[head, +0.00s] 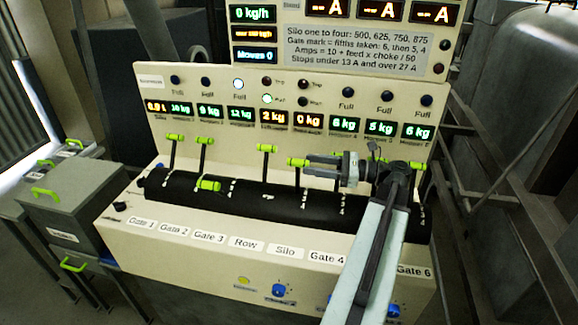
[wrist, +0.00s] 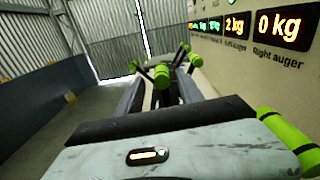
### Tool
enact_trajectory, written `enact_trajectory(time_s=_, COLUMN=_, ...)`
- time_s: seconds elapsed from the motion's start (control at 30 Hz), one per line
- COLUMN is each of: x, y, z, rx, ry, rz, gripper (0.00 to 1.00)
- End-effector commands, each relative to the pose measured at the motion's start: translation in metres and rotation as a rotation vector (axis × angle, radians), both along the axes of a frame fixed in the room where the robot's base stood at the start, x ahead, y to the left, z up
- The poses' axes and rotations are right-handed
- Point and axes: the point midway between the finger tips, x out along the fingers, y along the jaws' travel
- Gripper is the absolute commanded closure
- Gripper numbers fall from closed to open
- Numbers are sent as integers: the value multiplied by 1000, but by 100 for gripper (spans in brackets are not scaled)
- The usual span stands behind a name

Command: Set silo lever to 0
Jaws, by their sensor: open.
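The silo lever (head: 297,184), fifth from the left by the label order, stands raised on the black drum with a lime-green handle (head: 294,162). My gripper (head: 308,167) is open, its fingers pointing left, with the tips at or right beside that handle. I cannot tell if they touch it. In the wrist view a green handle (wrist: 161,77) shows ahead, between the dark fingers. I cannot tell for sure which lever it belongs to. The Silo label (head: 285,252) is below on the panel front. The silo lever's scale mark is too small to read.
Raised levers stand to the left (head: 204,140), with the row lever (head: 266,148) close by. One lever (head: 208,185) is tipped down toward the front. My arm covers part of the right-hand levers. A green handle (wrist: 287,138) is close at the wrist view's right. Displays line the back panel.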

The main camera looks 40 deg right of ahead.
Motion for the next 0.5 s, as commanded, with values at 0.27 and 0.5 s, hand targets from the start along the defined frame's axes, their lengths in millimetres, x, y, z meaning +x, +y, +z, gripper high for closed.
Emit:
enact_trajectory(time_s=0.27, x=3, y=0, z=-1, rx=0, ry=0, rz=-12, gripper=56)
enact_trajectory(time_s=0.5, x=39, y=23, z=-1, rx=0, ry=0, rz=-14, gripper=56)
